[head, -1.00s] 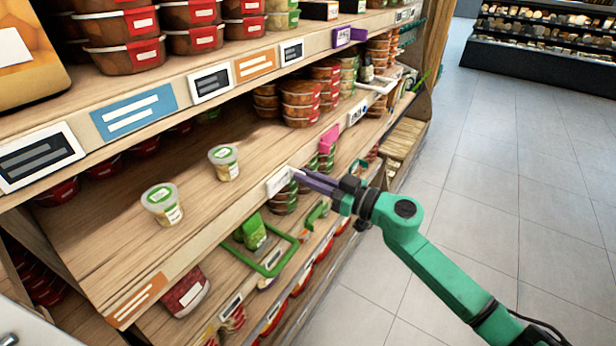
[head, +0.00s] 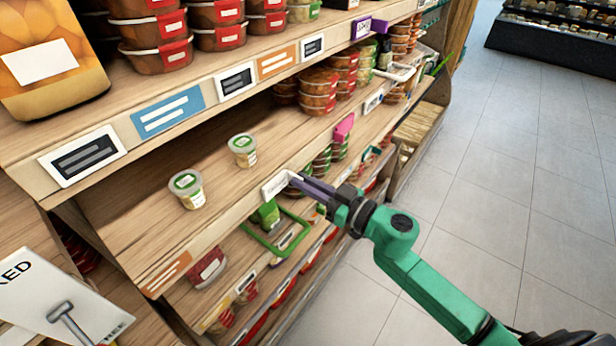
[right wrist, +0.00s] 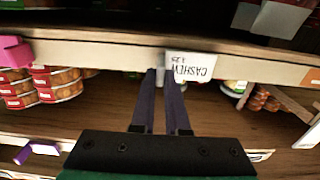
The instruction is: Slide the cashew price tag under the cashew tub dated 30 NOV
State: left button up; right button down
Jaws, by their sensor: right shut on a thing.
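The cashew price tag (head: 276,187) is a small white card at the front edge of the middle shelf; its word CASHEW reads upside down in the right wrist view (right wrist: 190,66). My right gripper (head: 297,180) is shut on the tag, its dark fingers reaching it from the right. Two small clear tubs with green lids stand upright on this shelf, the nearer tub (head: 187,191) and the farther tub (head: 243,151), both apart from the tag. Their dates are too small to read. My left gripper is out of view.
A pink tag holder (head: 344,127) sits along the same shelf edge, with stacked brown tubs (head: 319,92) behind it. A green frame (head: 276,240) is below. The upper shelf edge (head: 215,86) overhangs. Bare wood surrounds the two tubs.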

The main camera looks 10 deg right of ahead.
jog(key=c, duration=0.9)
grip_release()
jog(key=b+v, duration=0.3)
jog(key=v, duration=1.1)
jog(key=shift+s+d, duration=0.15)
jog(key=shift+s, duration=0.1)
